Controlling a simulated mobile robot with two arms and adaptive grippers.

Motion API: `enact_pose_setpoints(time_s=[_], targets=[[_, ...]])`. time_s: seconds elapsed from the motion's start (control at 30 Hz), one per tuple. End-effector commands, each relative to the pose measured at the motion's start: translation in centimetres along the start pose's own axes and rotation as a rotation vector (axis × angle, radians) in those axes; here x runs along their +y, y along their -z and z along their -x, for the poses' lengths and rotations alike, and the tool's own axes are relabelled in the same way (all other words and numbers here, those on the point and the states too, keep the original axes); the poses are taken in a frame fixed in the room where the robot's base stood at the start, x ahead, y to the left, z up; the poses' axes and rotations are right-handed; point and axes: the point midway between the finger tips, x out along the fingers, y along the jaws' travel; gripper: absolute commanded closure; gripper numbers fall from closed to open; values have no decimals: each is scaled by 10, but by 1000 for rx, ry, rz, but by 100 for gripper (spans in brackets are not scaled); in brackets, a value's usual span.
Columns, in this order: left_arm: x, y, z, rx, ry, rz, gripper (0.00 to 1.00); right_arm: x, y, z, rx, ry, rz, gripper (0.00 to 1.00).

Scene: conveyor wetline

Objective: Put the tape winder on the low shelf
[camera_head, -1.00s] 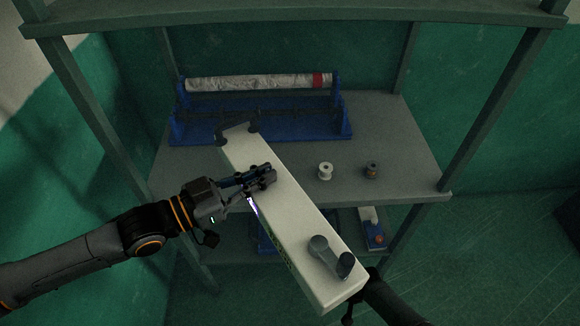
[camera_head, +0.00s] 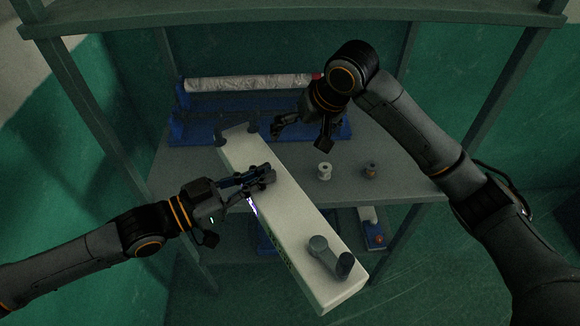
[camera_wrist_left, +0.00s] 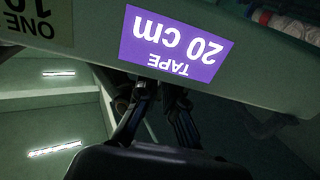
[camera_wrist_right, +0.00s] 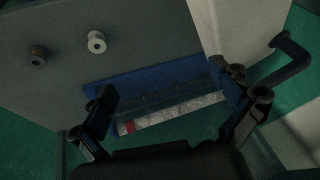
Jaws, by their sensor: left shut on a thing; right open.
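The tape winder is a long pale box (camera_head: 290,225) with a dark grey crank at its near end and a dark handle at its far end. It lies diagonally in front of the shelf unit. My left gripper (camera_head: 262,178) is shut on its left edge near the middle. In the left wrist view its side carries a purple "TAPE 20 cm" label (camera_wrist_left: 175,42). My right gripper (camera_head: 300,138) is open and empty, above the upper board near the winder's far end. The low shelf (camera_head: 235,245) is partly hidden by the winder.
A blue stand (camera_head: 190,125) with a silvery roll (camera_head: 245,83) is at the back of the upper board (camera_head: 415,165). A white spool (camera_head: 324,170) and a brown spool (camera_head: 371,171) stand on that board. A blue-and-white item (camera_head: 372,230) sits on the low shelf. Posts frame the unit.

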Motion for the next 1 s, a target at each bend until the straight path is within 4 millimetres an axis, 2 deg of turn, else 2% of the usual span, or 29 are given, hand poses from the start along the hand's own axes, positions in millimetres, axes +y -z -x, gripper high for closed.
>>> enact_pose_setpoints(time_s=[0.03,0.1,0.2,0.3,0.43,0.53,0.67,0.77,1.0], targets=[[0,1,0,3,-1,1,100,-24,-1,25,20,8,45,0],[0,1,0,3,-1,1,100,-53,-14,52,21,16,96,0],[0,1,0,3,0,1,100,-84,-43,86,11,3,169,0],[0,1,0,3,-1,1,100,-98,-75,110,-6,-34,231,0],[0,1,0,3,-1,1,100,-102,-107,128,-25,-85,280,0],[0,1,0,3,-1,1,100,-100,-121,134,-36,-112,299,0],[0,1,0,3,0,1,100,-98,-127,131,-42,-126,304,0],[0,1,0,3,-1,1,100,-97,-128,119,-45,-125,304,0],[0,1,0,3,-1,1,100,-91,-129,74,-46,-125,304,0]])
